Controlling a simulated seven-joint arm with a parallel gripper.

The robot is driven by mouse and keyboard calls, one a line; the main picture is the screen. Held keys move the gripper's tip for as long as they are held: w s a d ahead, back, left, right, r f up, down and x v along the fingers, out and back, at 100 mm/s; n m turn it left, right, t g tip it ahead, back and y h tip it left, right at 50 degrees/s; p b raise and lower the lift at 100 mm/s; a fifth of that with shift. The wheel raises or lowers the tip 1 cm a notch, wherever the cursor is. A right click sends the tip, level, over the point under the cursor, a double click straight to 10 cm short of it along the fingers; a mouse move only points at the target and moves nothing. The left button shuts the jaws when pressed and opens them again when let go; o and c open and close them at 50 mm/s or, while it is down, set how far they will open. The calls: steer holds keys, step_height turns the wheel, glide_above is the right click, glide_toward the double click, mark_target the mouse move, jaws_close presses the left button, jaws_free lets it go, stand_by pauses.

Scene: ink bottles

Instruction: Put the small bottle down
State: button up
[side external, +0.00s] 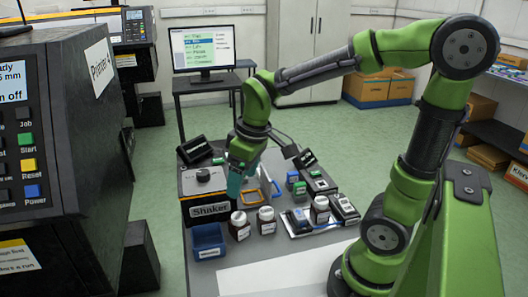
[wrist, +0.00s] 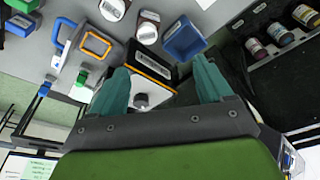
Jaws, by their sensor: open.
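My gripper (side external: 235,188) is low beside the shaker (side external: 209,211), behind the two white-capped brown bottles, the left one (side external: 240,227) and the right one (side external: 266,221). In the wrist view its teal fingers (wrist: 163,66) are spread wide, with no bottle clearly held. Bottle tops, one (wrist: 147,31) and another (wrist: 112,8), show beyond the fingers. Another capped bottle (side external: 320,209) stands to the right. Which bottle is the small one is unclear.
A blue bin (side external: 208,242) stands at the table's front left; it also shows in the wrist view (wrist: 184,40). An orange-framed device (side external: 268,185) lies behind the bottles. A large printer (side external: 75,150) looms at left.

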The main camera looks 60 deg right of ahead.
steer(key=s+a+r+m+t+y, duration=0.1)
steer(key=s+a+r+m+t, duration=0.2)
steer(key=s, duration=0.4)
step_height(320, 180, up, 3)
steer(key=m+t, duration=0.1)
steer(key=m, duration=0.1)
steer(key=shift+f+m+t+y, duration=0.2)
steer(key=shift+m+t+y, duration=0.1)
